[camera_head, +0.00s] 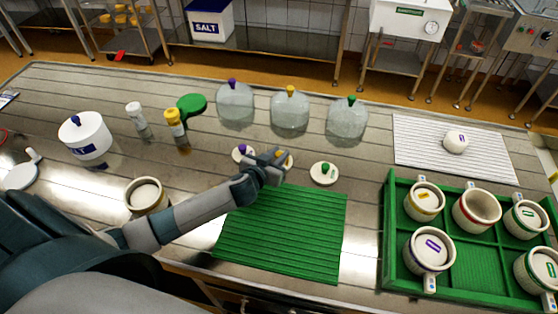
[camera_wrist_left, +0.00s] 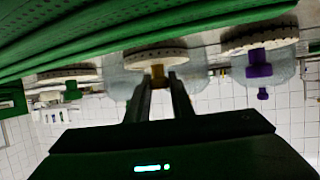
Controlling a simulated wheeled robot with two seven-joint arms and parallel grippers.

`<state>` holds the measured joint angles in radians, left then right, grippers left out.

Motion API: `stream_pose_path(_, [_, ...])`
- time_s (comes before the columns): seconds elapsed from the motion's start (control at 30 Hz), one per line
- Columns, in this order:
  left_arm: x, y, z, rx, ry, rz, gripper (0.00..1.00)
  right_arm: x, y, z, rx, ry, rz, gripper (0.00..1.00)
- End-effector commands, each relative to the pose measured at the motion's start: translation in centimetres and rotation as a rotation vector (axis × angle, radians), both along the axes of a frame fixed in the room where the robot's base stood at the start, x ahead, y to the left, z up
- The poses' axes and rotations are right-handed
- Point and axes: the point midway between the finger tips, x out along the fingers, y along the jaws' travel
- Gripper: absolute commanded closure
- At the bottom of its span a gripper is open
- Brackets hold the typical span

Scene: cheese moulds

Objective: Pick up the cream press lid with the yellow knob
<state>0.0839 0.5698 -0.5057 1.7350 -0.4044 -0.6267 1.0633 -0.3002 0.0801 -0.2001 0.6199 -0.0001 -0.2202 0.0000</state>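The cream press lid with the yellow knob (camera_head: 289,163) lies on the steel table just behind the green ribbed mat, partly hidden by my left gripper (camera_head: 277,161). In the left wrist view, which is upside down, its disc (camera_wrist_left: 152,57) and yellow knob (camera_wrist_left: 157,76) show. My left gripper's fingers (camera_wrist_left: 161,80) stand on either side of the knob with a narrow gap, so it looks open. The lid with the purple knob (camera_head: 241,153) lies to its left, the lid with the green knob (camera_head: 324,173) to its right. My right gripper is out of view.
The green mat (camera_head: 282,232) lies in front. Clear domes (camera_head: 290,112) with coloured knobs stand behind the lids. A green crate (camera_head: 386,235) of moulds is at right. Left are bottles (camera_head: 175,127), a white pot (camera_head: 86,137) and a cream mould (camera_head: 146,196).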

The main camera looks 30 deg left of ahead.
Motion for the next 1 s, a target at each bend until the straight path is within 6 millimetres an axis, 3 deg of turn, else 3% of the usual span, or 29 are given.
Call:
stream_pose_path(0.47, [0.1, 0.0, 0.6, -0.002, -0.003, 0.0, 1.0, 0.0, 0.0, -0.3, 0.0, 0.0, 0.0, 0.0])
stream_pose_path(0.77, [0.1, 0.0, 4.1, -0.001, -0.007, -0.001, 1.0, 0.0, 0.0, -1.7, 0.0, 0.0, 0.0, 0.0])
stream_pose_path(1.0, [-2.4, -3.9, 6.5, -0.006, -0.004, -0.002, 1.0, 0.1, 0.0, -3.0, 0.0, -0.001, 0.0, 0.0])
